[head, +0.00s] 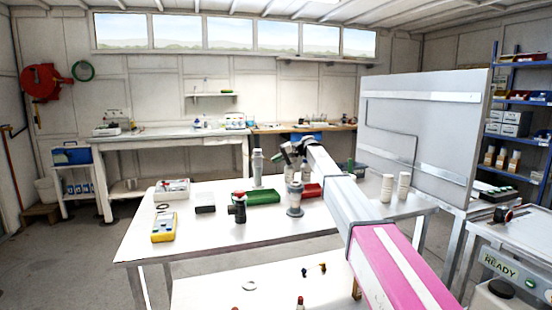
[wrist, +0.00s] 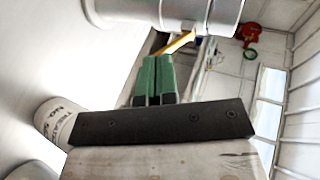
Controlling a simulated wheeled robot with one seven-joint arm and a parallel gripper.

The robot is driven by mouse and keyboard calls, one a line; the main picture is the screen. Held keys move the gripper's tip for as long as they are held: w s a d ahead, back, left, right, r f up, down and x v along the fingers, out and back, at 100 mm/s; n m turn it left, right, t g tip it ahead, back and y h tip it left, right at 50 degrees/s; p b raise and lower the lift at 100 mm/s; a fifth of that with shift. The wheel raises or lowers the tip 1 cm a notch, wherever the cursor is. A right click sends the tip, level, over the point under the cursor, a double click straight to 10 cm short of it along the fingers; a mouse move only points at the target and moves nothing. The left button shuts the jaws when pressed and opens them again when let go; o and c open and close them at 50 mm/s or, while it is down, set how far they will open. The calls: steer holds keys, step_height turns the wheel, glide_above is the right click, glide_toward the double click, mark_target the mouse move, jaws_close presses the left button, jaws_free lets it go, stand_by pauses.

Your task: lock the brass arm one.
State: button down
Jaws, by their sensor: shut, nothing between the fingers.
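My gripper (head: 290,152) is raised over the back of the white table in the head view. In the wrist view, its two green fingers (wrist: 154,62) are pressed together with nothing between them. A yellow, brass-like arm (wrist: 178,43) slants just beyond the fingertips, below a grey cylindrical body (wrist: 192,12). I cannot tell whether the fingers touch it. No marking that says which arm it is can be read, and its latch state cannot be told. In the head view the brass arm is too small or hidden to make out.
A grey vessel (head: 295,198), a green box (head: 263,197), a dark red-topped item (head: 239,207) and a yellow meter (head: 163,227) stand on the white table (head: 200,245). White bottles (head: 387,188) stand to the right, before a large grey panel (head: 420,125). A labelled white container (wrist: 57,120) is close at left in the wrist view.

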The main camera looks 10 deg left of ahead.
steer(key=shift+s+a+f, duration=0.1)
steer(key=shift+a+f, duration=0.1)
steer(key=shift+f, duration=0.8)
steer(key=shift+s+a, duration=0.1)
steer(key=shift+a, duration=0.05)
steer(key=shift+s+a+r, duration=0.3)
steer(key=shift+s+a, duration=0.05)
steer(key=shift+a, duration=0.2)
stand_by(0.4)
steer(key=v, duration=1)
steer(key=shift+w+d, duration=0.2)
steer(key=shift+d, duration=0.25)
steer(key=shift+f, duration=0.1)
